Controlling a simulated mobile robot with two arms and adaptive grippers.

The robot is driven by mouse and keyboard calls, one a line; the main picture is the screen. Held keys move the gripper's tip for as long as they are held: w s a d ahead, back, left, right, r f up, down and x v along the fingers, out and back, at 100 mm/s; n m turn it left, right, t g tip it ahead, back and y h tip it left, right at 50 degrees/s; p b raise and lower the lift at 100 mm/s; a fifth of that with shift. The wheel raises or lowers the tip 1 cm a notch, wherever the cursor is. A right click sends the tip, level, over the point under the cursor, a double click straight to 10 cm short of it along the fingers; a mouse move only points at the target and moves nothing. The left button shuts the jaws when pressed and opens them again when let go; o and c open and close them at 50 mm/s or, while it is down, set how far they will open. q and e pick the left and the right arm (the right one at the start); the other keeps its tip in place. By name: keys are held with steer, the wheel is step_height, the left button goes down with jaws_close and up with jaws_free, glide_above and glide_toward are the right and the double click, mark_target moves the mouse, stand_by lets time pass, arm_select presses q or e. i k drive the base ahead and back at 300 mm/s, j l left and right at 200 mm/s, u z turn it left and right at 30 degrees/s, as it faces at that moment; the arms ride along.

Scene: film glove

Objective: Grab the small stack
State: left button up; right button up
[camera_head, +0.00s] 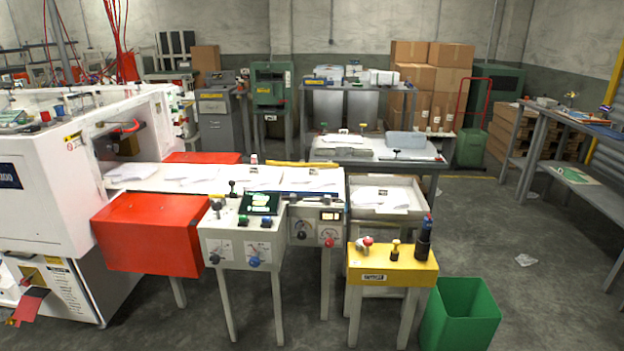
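Several low stacks of thin white sheets or film lie in a row on the white conveyor bed (222,189) that runs out of the white machine. They include a stack near the machine mouth (130,172), a stack further right (195,173) and a stack near the right end (310,180). Another white stack (380,197) lies in a shallow tray (412,212) just right of the bed. More white sheets (346,140) lie on the table behind. I cannot tell which one is the small stack. Neither of my grippers is in view.
A control console (245,243), a red box (150,233) and a yellow-topped stand (393,265) are in front of the bed. A green bin (460,313) stands at the front right.

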mark_target(315, 178)
steer(key=i+u, duration=0.2)
steer(key=i, duration=0.55)
steer(key=i+l+u, duration=0.25)
steer(key=i, duration=0.5)
steer(key=j, duration=0.1)
